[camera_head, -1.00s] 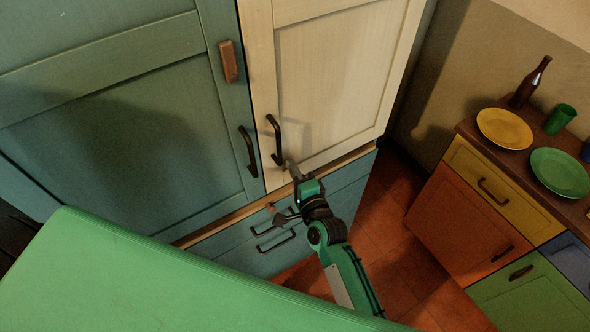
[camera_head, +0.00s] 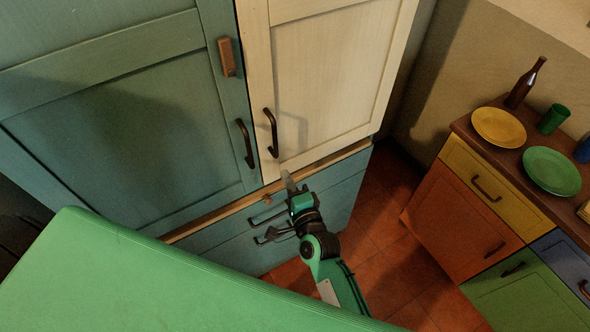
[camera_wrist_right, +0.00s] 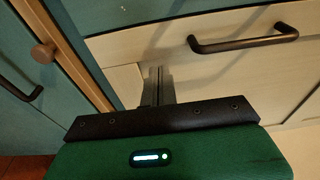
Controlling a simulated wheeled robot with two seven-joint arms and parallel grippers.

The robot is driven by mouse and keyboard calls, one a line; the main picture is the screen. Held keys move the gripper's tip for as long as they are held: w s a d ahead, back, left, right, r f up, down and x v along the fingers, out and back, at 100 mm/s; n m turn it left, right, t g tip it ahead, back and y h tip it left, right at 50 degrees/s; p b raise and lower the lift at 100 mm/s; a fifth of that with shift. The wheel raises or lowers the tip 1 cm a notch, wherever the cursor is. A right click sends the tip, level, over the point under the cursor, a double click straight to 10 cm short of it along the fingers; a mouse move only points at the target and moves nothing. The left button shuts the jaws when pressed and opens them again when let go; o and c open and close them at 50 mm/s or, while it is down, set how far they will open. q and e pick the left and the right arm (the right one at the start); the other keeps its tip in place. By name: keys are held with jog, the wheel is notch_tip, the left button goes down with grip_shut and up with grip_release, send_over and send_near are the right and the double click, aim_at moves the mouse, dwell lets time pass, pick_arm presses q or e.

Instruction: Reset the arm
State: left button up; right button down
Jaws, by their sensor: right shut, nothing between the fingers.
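My right gripper (camera_head: 288,181) is shut and empty, in front of the lower edge of the cream cabinet door (camera_head: 330,85). It sits below the dark bar handle (camera_head: 271,132) of that door and apart from it. In the right wrist view the closed fingers (camera_wrist_right: 158,86) stand against a pale background, and a dark bar handle (camera_wrist_right: 242,41) lies to their upper right. The green right arm (camera_head: 335,275) comes up from the bottom of the head view. My left gripper is out of view.
A teal door (camera_head: 120,150) with its own dark handle (camera_head: 246,144) is left of the cream door. Teal drawers (camera_head: 225,240) lie below. At right, a counter (camera_head: 480,135) holds a yellow plate (camera_head: 499,127), green plate (camera_head: 552,171), cup and bottle. Red floor (camera_head: 385,250) lies between.

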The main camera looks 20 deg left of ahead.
jog(key=shift+s+a+p, duration=0.55)
jog(key=shift+s+a, duration=1)
jog(key=shift+s, duration=1.35)
jog(key=s+d+f+n+g+h, duration=0.25)
jog(key=d+f, duration=0.45)
jog(key=f, duration=0.5)
jog(key=s+d+f+n+g+h+b, duration=0.15)
jog(key=s+d+f, duration=0.35)
jog(key=f, duration=0.7)
jog(key=s+d+f+n+g+h+p, duration=0.1)
jog(key=s+d+f+n+g+h, duration=0.15)
jog(key=d+f, duration=0.8)
pick_arm(q)
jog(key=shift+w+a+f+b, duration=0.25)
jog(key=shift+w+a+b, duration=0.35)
jog(key=shift+b, duration=0.1)
pick_arm(e)
jog(key=s+d+f+n+g+h, duration=0.2)
jog(key=s+d+f+g, duration=0.1)
jog(key=s+d+f, duration=0.7)
jog(key=s+d+f+n+g+h, duration=0.3)
jog(key=s+d+f, duration=0.7)
jog(key=s+d, duration=0.4)
jog(key=shift+s+n, duration=0.35)
jog(key=shift+s, duration=0.3)
jog(key=shift+a+h, duration=0.15)
jog(key=shift+h, duration=0.1)
